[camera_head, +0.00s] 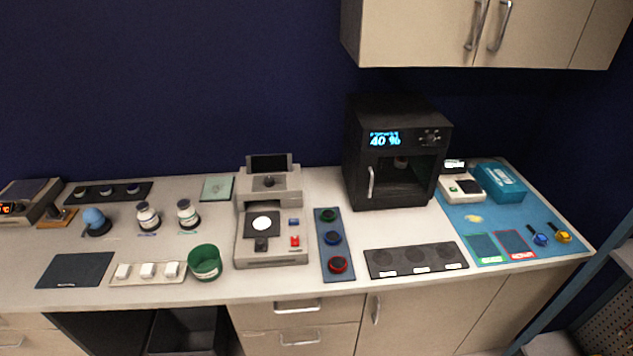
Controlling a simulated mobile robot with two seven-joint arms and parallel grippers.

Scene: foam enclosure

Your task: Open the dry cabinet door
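The dry cabinet (357,135) is a black box at the back of the counter, right of centre, with a lit display (384,138) reading 40 %. Its door sits below the display and looks shut, with a dark see-through pane (395,187). A pale vertical handle (371,183) is on the door's left side. A small pale item (400,163) shows dimly behind the pane. Neither of my grippers is in view.
A dark mat with round pads (416,259) lies in front of the cabinet. A strip with coloured rings (333,243) and a grey instrument (271,258) stand to its left. A blue mat (485,222) with a white device is to its right. Wall cupboards (420,40) hang above.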

